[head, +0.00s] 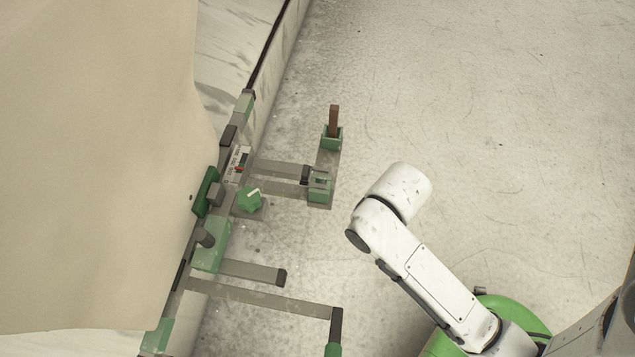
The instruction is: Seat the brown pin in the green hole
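The brown pin (334,119) stands upright in a small green holder (332,142) at the end of a grey bracket, right of the panel. Below it in the picture, a green block (320,191) with a dark opening on top sits at the end of another bracket. It looks like the green hole, and I see no pin in it. My white arm reaches in from the lower right, and its visible rounded end is right of and below the green block, apart from it and the pin. My gripper's fingers do not show.
A green knob (249,199) and a green-and-grey panel (208,240) are left of the block. Two long grey arms (262,301) stick out lower down. A large beige surface (95,165) fills the left. The concrete floor (510,120) is clear on the right.

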